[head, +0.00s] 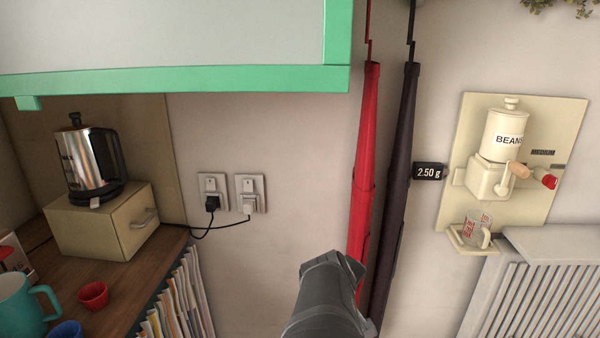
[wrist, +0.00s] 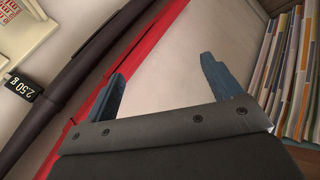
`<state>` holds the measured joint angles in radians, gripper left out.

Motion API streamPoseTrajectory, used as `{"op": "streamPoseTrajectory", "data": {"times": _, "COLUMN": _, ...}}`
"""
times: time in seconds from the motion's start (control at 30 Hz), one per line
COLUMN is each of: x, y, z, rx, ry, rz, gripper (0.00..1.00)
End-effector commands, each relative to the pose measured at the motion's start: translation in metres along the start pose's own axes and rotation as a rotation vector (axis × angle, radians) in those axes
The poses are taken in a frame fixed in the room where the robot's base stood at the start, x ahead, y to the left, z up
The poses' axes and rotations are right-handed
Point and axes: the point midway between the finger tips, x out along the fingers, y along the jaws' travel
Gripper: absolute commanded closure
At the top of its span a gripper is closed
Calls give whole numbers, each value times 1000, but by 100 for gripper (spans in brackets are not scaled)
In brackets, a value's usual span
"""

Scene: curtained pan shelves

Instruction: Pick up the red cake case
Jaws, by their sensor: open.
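The red cake case (head: 93,295) is a small fluted cup standing on the wooden counter at the lower left of the head view. It is not in the wrist view. My gripper (wrist: 165,68) shows in the wrist view with its two blue-grey fingers apart and nothing between them. It faces the pale wall near the red umbrella, well away from the case. In the head view a grey part of my arm shows at the bottom centre, to the right of the case; the fingers cannot be made out there.
A teal mug (head: 20,302) and a blue cup (head: 66,330) are close to the red case. A kettle (head: 90,160) stands on a cream box (head: 105,222) behind.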

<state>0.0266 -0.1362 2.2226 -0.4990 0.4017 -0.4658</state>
Motion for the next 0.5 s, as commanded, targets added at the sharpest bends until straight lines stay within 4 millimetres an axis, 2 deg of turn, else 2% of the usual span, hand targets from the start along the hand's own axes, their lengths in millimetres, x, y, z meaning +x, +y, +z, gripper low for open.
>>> {"op": "streamPoseTrajectory", "data": {"times": 0.07, "x": 0, "y": -2, "z": -4, "rx": 0, "ry": 9, "rz": -3, "gripper": 16}}
{"op": "streamPoseTrajectory", "data": {"times": 0.17, "x": 0, "y": -10, "z": -22, "rx": 1, "ry": 51, "rz": -19, "gripper": 16}}
{"op": "streamPoseTrajectory", "data": {"times": 0.27, "x": -2, "y": -28, "z": -56, "rx": 9, "ry": 135, "rz": -49, "gripper": 16}}
{"op": "streamPoseTrajectory", "data": {"times": 0.5, "x": -25, "y": -95, "z": -155, "rx": 54, "ry": 373, "rz": -178, "gripper": 16}}
